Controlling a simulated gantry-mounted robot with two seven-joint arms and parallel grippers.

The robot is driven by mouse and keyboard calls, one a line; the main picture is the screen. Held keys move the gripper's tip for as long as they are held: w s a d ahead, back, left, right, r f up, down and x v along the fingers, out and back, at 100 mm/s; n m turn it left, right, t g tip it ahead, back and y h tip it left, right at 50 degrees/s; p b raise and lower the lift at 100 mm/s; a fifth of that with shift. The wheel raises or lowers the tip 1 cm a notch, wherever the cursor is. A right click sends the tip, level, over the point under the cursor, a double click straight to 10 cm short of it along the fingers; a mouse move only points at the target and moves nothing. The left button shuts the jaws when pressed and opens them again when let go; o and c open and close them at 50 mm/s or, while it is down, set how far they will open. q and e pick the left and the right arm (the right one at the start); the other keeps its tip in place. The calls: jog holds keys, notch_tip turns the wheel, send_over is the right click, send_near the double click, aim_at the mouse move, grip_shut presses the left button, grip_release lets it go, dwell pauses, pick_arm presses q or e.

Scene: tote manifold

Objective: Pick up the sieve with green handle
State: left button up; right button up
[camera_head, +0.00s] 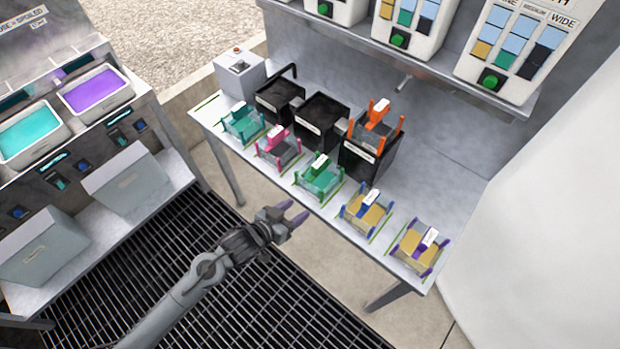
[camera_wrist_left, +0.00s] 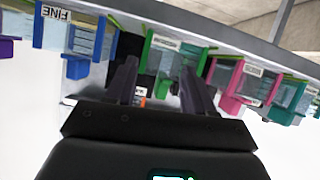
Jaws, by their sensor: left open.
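The sieve with the green handle (camera_head: 320,178) sits mid-row near the front edge of the grey table. In the left wrist view the green sieve (camera_wrist_left: 161,47) shows beyond and between my fingers, partly hidden by them. My left gripper (camera_head: 292,212) is open and empty, in front of the table edge, short of the green sieve and not touching it. Its two dark fingers (camera_wrist_left: 158,75) stand apart in the wrist view. A similar teal-handled sieve (camera_head: 241,123) sits at the far left of the row. My right gripper is not in view.
A pink sieve (camera_head: 278,148) and a blue sieve (camera_head: 366,215) flank the green one. A purple sieve (camera_head: 418,247) stands at the right end. An orange sieve (camera_head: 376,125) rests on a black bin (camera_head: 360,164) behind. Dispensers (camera_head: 515,45) hang above; dark floor grating (camera_head: 240,300) lies below.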

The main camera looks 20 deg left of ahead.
pick_arm(q)
jog(key=p, duration=0.3)
send_near(317, 164)
jog(key=f, duration=0.2)
jog(key=shift+m+t, duration=0.4)
jog(key=shift+t, duration=0.1)
jog(key=w, duration=0.2)
jog(key=w+d+b, duration=0.1)
jog(key=w, duration=0.1)
jog(key=shift+w+d+f, duration=0.15)
jog(key=shift+w+f, duration=0.05)
jog(key=shift+w, duration=0.1)
jog(key=shift+b+x, duration=0.6)
jog(key=shift+x, duration=2.4)
jog(key=shift+s+d+f, duration=0.1)
jog(key=shift+d, duration=0.05)
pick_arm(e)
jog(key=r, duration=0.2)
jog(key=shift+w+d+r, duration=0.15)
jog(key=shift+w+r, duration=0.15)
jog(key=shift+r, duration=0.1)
pick_arm(q)
grip_shut()
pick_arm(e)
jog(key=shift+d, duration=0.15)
